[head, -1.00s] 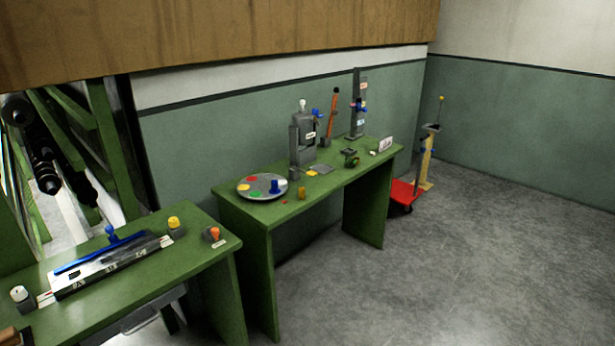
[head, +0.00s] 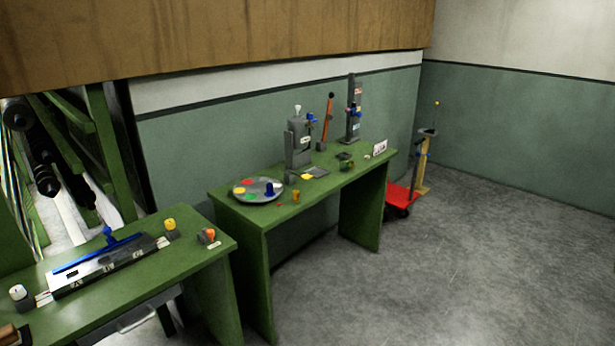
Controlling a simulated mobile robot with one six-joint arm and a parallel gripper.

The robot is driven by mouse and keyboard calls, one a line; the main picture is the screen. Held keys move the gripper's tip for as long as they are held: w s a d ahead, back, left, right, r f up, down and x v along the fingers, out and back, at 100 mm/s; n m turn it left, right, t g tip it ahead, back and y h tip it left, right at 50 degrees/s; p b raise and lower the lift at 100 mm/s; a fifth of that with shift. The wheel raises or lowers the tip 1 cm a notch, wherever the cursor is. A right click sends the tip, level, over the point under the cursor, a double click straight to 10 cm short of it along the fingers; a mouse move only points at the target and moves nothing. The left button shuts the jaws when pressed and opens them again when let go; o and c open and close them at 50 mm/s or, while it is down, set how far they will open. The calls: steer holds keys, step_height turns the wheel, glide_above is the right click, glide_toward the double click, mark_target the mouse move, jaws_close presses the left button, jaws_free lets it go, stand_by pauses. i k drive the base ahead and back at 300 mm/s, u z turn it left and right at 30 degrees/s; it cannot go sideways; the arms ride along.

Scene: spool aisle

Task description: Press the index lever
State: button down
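A round grey plate (head: 258,199) with coloured spots and a blue peg (head: 270,188) lies at the bench's left end. My gripper is not in view.
The far green bench (head: 300,210) stands along the wall. A nearer green bench (head: 135,293) at the left holds a grey panel with a blue bar (head: 98,251) and several knobs. A red trolley (head: 400,195) stands beyond the far bench. The floor (head: 450,270) at the right is clear.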

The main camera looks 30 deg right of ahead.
mark_target(306, 176)
steer(key=z, duration=0.1)
steer(key=i, duration=0.95)
steer(key=u, duration=0.05)
